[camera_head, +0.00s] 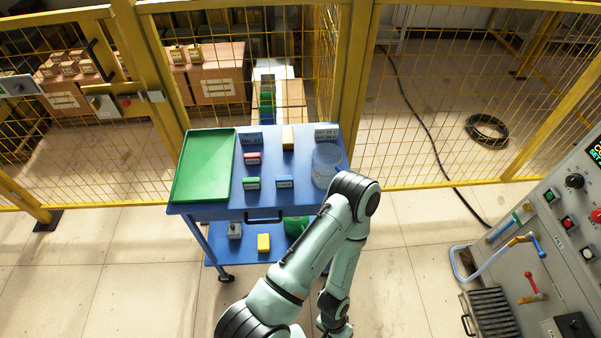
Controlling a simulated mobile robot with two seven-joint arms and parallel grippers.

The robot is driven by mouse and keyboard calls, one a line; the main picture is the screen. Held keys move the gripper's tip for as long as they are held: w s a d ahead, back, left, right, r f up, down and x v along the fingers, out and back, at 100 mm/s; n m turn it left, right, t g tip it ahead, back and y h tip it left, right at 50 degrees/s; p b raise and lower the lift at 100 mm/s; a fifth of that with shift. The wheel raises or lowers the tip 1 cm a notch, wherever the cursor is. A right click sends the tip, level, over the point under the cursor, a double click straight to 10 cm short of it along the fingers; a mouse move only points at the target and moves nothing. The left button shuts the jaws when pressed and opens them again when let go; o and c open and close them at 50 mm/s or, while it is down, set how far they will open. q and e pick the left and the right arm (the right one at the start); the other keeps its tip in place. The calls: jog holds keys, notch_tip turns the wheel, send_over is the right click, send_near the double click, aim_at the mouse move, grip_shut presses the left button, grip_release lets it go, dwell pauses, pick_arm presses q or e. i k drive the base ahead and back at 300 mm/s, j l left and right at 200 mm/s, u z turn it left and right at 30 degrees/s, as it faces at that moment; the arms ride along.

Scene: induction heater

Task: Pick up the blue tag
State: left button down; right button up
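The blue tag (284,182) is a small block with a pale label face and a blue top. It lies on the blue cart's top (222,206), right of the green tag (251,183) and left of a clear round container (325,165). A red tag (251,158) lies behind the green one. Nothing touches the blue tag. One of my arms rises from the bottom, bends beside the cart's right front corner and runs back down to the bottom edge. No gripper fingers show.
A green tray (204,165) covers the cart's left side. A yellow mesh fence (460,95) stands behind the cart. A control panel (560,220) is at the right. Floor is open left of the cart.

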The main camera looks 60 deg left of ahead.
aim_at(282, 182)
jog(key=k+j+u, duration=0.1)
jog(key=u, duration=2.1)
jog(key=i+l+u, duration=0.1)
jog(key=u, duration=1.3)
jog(key=k+l+u, duration=0.1)
jog(key=l+u, duration=0.2)
jog(key=k+l+u, duration=0.35)
jog(key=l+u, duration=0.2)
jog(key=l, duration=0.1)
